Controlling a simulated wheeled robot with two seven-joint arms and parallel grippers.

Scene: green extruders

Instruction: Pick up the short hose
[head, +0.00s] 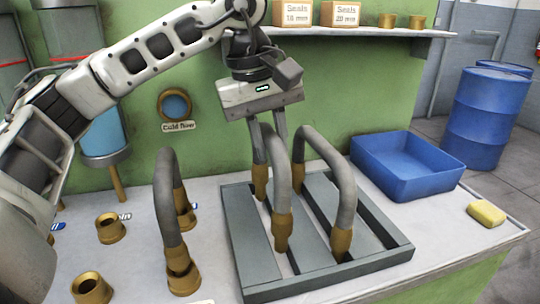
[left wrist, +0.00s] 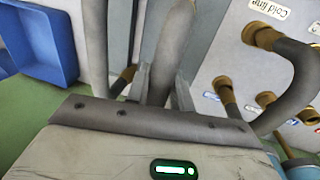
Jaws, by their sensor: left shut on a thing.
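My left gripper (head: 267,128) points down over the grey slatted rack (head: 235,225) and is shut on the top of a grey hose (head: 279,165) with brass ends, the left one of two arched hoses there. The left wrist view shows this hose (left wrist: 172,50) between the fingers (left wrist: 163,88). Its brass ends hang at or in the rack's slots; I cannot tell whether they are lifted. A second arched hose (head: 335,175) stands just right in the rack. A third hose (head: 165,195) stands left of the rack on brass fittings. Which hose is shorter is unclear. My right gripper is out of view.
An empty blue bin (head: 405,180) and a yellow sponge (head: 487,213) are on the right of the bench. Bare brass sockets (head: 110,229) stand at the left. A shelf (head: 360,32) with seal boxes (head: 292,14) is behind, near my left arm. Blue barrels (head: 485,115) stand beyond the bench.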

